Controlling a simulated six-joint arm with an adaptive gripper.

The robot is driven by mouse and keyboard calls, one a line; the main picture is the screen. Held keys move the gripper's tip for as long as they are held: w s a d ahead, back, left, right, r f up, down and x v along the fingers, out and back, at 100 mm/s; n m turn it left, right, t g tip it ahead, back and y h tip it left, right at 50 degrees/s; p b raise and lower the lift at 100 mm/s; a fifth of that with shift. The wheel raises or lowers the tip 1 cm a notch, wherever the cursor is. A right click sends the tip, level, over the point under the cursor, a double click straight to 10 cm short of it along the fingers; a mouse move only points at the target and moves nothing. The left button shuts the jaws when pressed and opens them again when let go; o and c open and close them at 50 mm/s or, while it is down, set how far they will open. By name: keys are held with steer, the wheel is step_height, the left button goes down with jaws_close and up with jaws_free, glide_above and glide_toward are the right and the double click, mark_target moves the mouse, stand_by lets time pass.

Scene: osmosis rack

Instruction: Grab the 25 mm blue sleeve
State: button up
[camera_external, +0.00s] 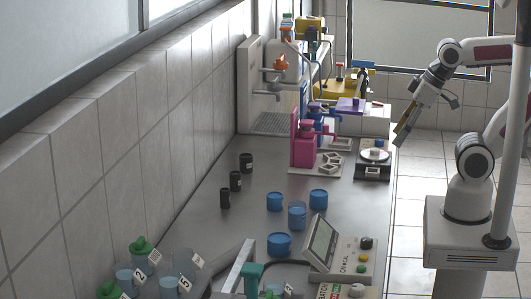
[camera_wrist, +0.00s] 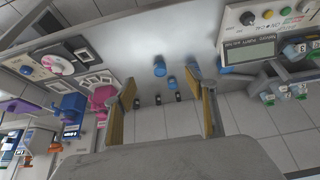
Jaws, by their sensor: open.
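Several blue cylindrical sleeves stand on the grey bench in the external view: a left one (camera_external: 275,202), a right one (camera_external: 318,198), a taller middle one (camera_external: 297,216) and a wide front one (camera_external: 279,244). I cannot tell which is 25 mm. In the wrist view, blue sleeves (camera_wrist: 160,67) show small and distant, between and beyond my fingers. My gripper (camera_external: 401,134) is raised at the bench's right edge, well away from the sleeves. In the wrist view my gripper (camera_wrist: 168,90) has its two fingers wide apart with nothing between them.
Black containers (camera_external: 236,181) stand by the wall, left of the sleeves. A control panel with a screen (camera_external: 322,242) and numbered blue-grey jars (camera_external: 170,286) are in front. A pink device (camera_external: 303,138) and a balance (camera_external: 374,160) stand behind. Bare bench (camera_external: 225,239) lies around the sleeves.

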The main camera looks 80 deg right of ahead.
steer(key=w+d+f+n+t+h, duration=0.1)
steer(key=w+d+n+t+h, duration=0.1)
steer(key=w+d, duration=0.75)
steer(key=w+d+f+n+t+h, duration=0.1)
steer(key=w+d+n+t, duration=0.1)
steer(key=w+d, duration=0.75)
steer(key=n+y, duration=0.5)
steer(key=y, duration=0.4)
glide_toward(320, 192)
steer(key=w+d, duration=0.1)
steer(key=w, duration=0.1)
steer(key=w+d, duration=0.2)
steer(key=w, duration=0.1)
steer(key=w+d, duration=0.2)
steer(key=w, duration=0.1)
steer(key=shift+f, duration=0.4)
steer(key=s+a+y, duration=0.1)
steer(key=s+a+f+y, duration=0.1)
steer(key=s, duration=0.1)
steer(key=s+a+n+g+y, duration=0.1)
steer(key=y, duration=0.1)
steer(key=shift+s+a+f, duration=0.25)
steer(key=shift+s+f, duration=0.15)
steer(key=shift+s+a+y, duration=0.15)
steer(key=shift+s+y, duration=0.15)
steer(key=shift+w+a, duration=0.1)
steer(key=shift+x, duration=1.2)
